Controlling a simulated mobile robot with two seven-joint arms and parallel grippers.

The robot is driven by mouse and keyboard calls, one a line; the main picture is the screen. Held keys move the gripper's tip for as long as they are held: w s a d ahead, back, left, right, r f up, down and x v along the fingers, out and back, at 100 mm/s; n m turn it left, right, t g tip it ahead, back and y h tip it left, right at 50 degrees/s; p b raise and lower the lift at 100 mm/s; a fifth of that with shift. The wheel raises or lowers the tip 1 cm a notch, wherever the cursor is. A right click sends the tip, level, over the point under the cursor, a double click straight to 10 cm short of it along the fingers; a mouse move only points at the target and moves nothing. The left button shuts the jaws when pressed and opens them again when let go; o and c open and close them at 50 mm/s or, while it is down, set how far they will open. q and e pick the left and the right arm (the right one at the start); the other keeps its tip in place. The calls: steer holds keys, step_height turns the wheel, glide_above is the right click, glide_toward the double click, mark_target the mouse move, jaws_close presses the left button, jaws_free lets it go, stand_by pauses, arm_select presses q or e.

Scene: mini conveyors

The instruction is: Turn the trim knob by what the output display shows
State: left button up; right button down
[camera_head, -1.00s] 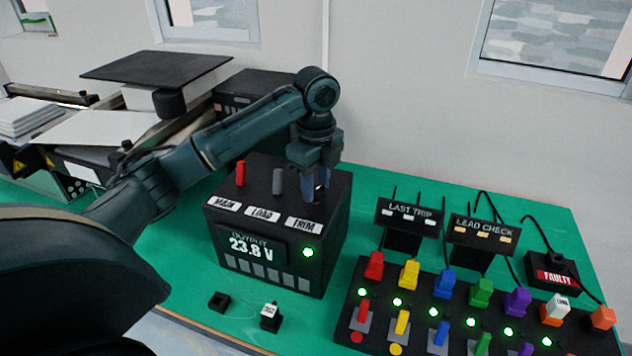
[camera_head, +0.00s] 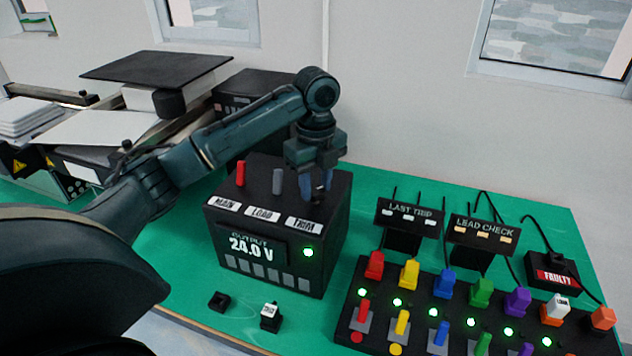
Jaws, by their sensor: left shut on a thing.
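The black power box (camera_head: 222,243) stands on the green bench with labels MAIN, LOAD and TRIM on its top edge. Its output display (camera_head: 252,246) reads 24.0 V, and a green light (camera_head: 308,252) glows beside it. My left gripper (camera_head: 314,194) points down over the TRIM position and is shut on the trim knob, a blue bit of which shows between the fingers. Most of the knob is hidden by the fingers. A red lever (camera_head: 240,173) stands behind MAIN and a grey lever (camera_head: 278,181) behind LOAD. My right gripper is not in view.
A black panel (camera_head: 345,318) with several coloured plugs, switches and green lights is at the right. LAST TRIP (camera_head: 410,216) and LEAD CHECK (camera_head: 483,234) signs stand behind it, with a FAULTY box (camera_head: 552,275) further right. Small black blocks lie before the power box.

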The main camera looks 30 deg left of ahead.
mark_target(316, 189)
arm_select(q)
steer(key=o, duration=1)
steer(key=shift+r, duration=0.15)
step_height(316, 189, up, 13)
stand_by(0.4)
